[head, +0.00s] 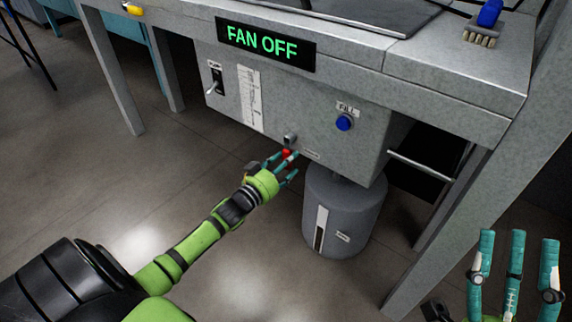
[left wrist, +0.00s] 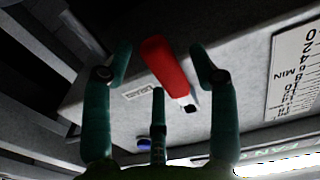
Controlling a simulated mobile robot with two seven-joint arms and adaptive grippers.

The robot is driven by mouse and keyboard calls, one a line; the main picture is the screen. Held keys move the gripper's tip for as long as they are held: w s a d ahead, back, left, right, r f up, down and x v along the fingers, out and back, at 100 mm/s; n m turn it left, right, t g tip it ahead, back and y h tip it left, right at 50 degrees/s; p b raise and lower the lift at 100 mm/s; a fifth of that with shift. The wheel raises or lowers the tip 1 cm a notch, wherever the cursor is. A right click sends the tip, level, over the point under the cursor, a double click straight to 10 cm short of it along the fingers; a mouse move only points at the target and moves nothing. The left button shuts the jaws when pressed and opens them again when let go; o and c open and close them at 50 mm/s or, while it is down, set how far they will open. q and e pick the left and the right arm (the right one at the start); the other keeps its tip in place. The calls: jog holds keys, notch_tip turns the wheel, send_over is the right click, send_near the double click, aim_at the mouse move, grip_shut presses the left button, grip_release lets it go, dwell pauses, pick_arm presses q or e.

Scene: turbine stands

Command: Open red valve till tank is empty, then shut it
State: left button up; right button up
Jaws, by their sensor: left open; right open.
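In the left wrist view the red handle (left wrist: 165,65) lies between my spread fingers, with no clear contact. My left gripper (head: 284,166) is open right at the handle and partly covers it in the head view. A grey cylindrical tank (head: 365,212) stands below the housing; its narrow window (head: 321,228) looks white above and dark below. My right gripper (head: 514,262) is open and empty at the lower right, away from the valve.
The housing has a blue FILL button (head: 344,122), a toggle switch (head: 215,81), a white scale (head: 249,98) and a FAN OFF sign (head: 264,43). A blue-handled brush (head: 486,25) lies on the bench top. A metal bar (head: 420,164) and bench legs stand right of the tank.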

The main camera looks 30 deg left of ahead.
pick_arm(q)
grip_shut()
dwell(0.3)
